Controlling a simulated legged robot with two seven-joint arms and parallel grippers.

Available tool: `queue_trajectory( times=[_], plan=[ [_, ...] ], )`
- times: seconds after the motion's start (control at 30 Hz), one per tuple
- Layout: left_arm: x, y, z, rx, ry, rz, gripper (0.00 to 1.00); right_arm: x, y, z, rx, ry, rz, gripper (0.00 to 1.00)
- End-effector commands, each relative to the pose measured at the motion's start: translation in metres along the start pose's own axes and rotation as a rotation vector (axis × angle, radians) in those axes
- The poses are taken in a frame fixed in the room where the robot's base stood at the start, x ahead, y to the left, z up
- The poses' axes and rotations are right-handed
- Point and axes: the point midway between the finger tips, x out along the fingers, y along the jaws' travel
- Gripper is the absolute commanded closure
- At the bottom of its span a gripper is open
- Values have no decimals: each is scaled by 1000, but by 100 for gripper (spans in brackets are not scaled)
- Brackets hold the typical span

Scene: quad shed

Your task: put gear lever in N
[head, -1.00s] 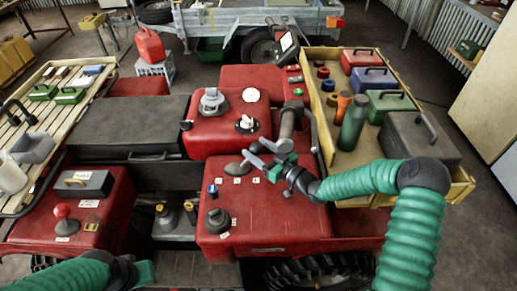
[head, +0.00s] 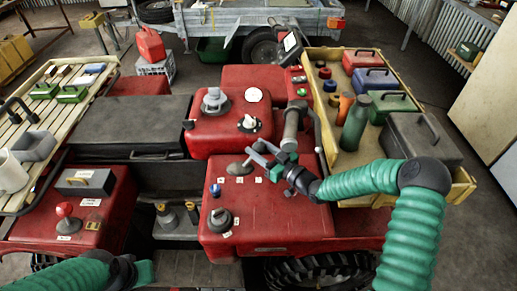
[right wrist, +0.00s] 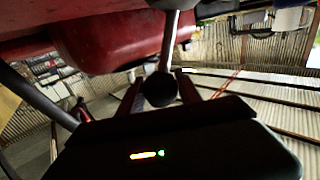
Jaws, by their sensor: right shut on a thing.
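The gear lever (head: 238,169) rises from a grey boot on the red housing and leans to the right in the head view. Small white labels (head: 240,180) lie around its base, too small to read. My right gripper (head: 263,153) is at the lever's upper end. In the right wrist view the lever's metal rod (right wrist: 171,42) ends in a dark round knob (right wrist: 159,90) between the fingers, and the gripper is shut on it. My left gripper (head: 146,272) is at the bottom left, away from the lever; its jaws do not show clearly.
A black rotary knob (head: 220,218) sits in front of the lever. A grey upright handle (head: 293,122) stands close behind my right gripper. A wooden tray (head: 458,187) with toolboxes and a green bottle (head: 356,124) is on the right. A red-knobbed lever (head: 66,215) is at left.

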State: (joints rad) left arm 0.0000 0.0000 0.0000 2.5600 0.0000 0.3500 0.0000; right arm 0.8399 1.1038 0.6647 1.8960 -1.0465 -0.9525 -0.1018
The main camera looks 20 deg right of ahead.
Motion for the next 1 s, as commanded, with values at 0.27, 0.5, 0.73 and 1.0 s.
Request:
queue_trajectory(
  times=[0.27,0.5,0.73,1.0],
  plan=[
    [-10,0,-2,0,0,0,64,5,-6,-6,-49,-51,-3,100],
    [-24,0,-6,0,0,0,64,19,-20,-16,-156,-154,-4,100],
    [-30,0,-7,0,0,0,64,33,-35,-19,-265,-261,-5,100],
    [-30,0,-7,0,0,0,64,45,-46,-19,-347,-344,-4,100]
  ],
)
